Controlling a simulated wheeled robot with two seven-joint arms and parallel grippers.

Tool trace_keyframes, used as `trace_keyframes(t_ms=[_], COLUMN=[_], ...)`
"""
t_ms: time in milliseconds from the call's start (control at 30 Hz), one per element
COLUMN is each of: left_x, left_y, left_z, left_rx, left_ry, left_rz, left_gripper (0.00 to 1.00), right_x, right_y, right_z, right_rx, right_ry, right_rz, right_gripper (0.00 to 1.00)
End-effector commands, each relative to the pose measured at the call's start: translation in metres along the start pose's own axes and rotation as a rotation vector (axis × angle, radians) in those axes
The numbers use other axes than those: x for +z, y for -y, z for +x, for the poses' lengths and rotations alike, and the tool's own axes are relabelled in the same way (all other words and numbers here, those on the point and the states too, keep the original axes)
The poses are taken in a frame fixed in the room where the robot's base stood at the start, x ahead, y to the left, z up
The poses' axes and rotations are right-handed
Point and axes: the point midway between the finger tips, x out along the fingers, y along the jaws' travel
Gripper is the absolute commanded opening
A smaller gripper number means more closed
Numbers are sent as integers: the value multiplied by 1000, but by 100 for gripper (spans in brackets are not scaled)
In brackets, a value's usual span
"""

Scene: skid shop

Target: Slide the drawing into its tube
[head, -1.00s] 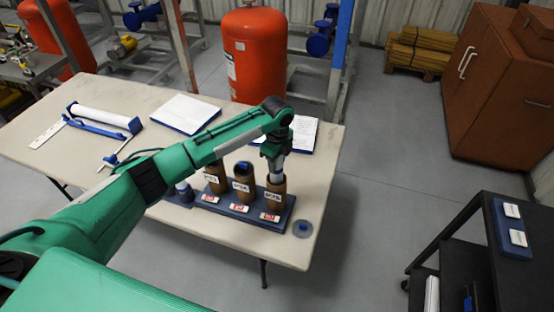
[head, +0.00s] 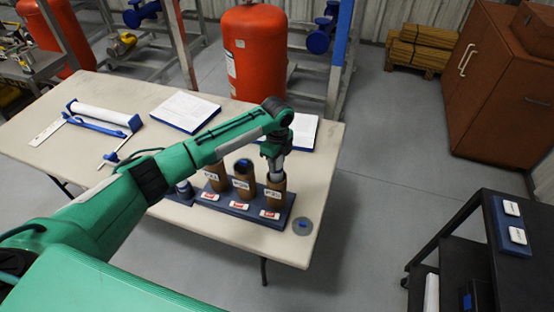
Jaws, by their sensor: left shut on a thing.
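Three brown tubes with white labels stand upright in a blue rack (head: 235,207) near the table's front right. My left gripper (head: 276,160) points down over the right tube (head: 276,191). It is shut on the rolled white drawing (head: 276,173), whose lower part is inside the mouth of that tube. The middle tube (head: 244,181) has a dark blue rim or opening at its top. The left tube (head: 217,178) is partly behind my left arm. My right gripper is not in view.
White-topped pads (head: 185,111) and a roll holder with a white roll (head: 100,114) lie farther back on the pale table (head: 160,230). A black cart (head: 470,250) stands at the right, with clear floor between.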

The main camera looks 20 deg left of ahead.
Motion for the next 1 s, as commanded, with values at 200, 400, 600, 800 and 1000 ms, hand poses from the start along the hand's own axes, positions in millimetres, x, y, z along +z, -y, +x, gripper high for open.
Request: trace_keyframes(t_ms=[200, 400, 600, 800, 1000], left_x=[0, 0, 0, 0, 0], left_y=[0, 0, 0, 0, 0], left_z=[0, 1, 6, 11, 16], left_rx=[-1, -1, -1, -1, -1], left_ry=[0, 0, 0, 0, 0], left_rz=[0, 0, 0, 0, 0], left_gripper=[14, 14, 14, 14, 14], right_x=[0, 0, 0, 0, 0], right_y=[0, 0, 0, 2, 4], right_z=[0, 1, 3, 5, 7], right_rx=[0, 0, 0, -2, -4], right_ry=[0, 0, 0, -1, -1], right_rz=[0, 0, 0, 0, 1], right_gripper=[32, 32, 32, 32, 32])
